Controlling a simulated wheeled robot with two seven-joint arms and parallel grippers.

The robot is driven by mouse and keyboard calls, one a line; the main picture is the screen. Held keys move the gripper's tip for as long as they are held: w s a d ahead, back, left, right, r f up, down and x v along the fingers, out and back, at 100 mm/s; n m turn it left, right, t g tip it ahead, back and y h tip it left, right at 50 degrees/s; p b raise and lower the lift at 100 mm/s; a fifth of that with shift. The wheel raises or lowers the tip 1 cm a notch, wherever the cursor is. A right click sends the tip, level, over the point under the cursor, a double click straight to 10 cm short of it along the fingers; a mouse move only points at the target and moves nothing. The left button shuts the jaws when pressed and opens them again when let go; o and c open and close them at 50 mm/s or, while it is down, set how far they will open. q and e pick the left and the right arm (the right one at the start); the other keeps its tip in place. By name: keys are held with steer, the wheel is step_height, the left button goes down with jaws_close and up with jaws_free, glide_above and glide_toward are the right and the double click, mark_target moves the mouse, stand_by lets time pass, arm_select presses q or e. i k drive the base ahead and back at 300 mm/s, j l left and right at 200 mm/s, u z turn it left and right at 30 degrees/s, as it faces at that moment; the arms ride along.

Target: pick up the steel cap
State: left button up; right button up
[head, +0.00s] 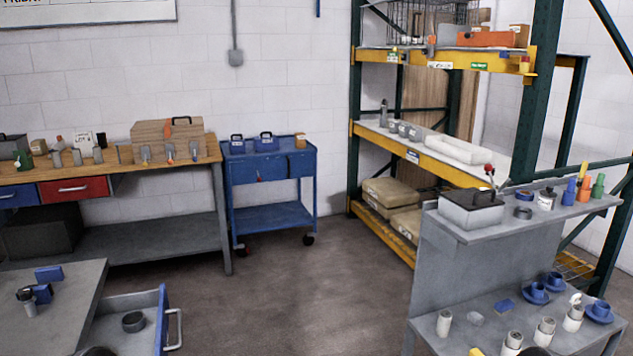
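I cannot tell for sure which thing is the steel cap. A short dark grey round piece (133,321) lies in the open drawer (150,301) at the lower left. A similar low grey round piece (523,212) sits on the upper shelf of the grey stand at the right. Neither of my grippers can be made out in the head view. A dark rounded shape at the bottom edge, below the drawer, is cut off and unclear.
A grey worktable (65,311) stands at the lower left beside the drawer. The grey stand (462,276) at the right holds a lidded box (471,213), blue cups and several cylinders. A blue cart (267,217) stands behind. The floor (300,290) between them is clear.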

mark_target(133, 322)
steer(key=l+u, duration=0.1)
steer(key=u, duration=0.3)
steer(key=i+l+u, duration=0.1)
steer(key=u, duration=0.25)
steer(key=l+u, duration=0.2)
steer(key=u, duration=0.2)
steer(key=i+l+z, duration=0.3)
steer(key=i+l, duration=0.15)
steer(key=l, duration=0.1)
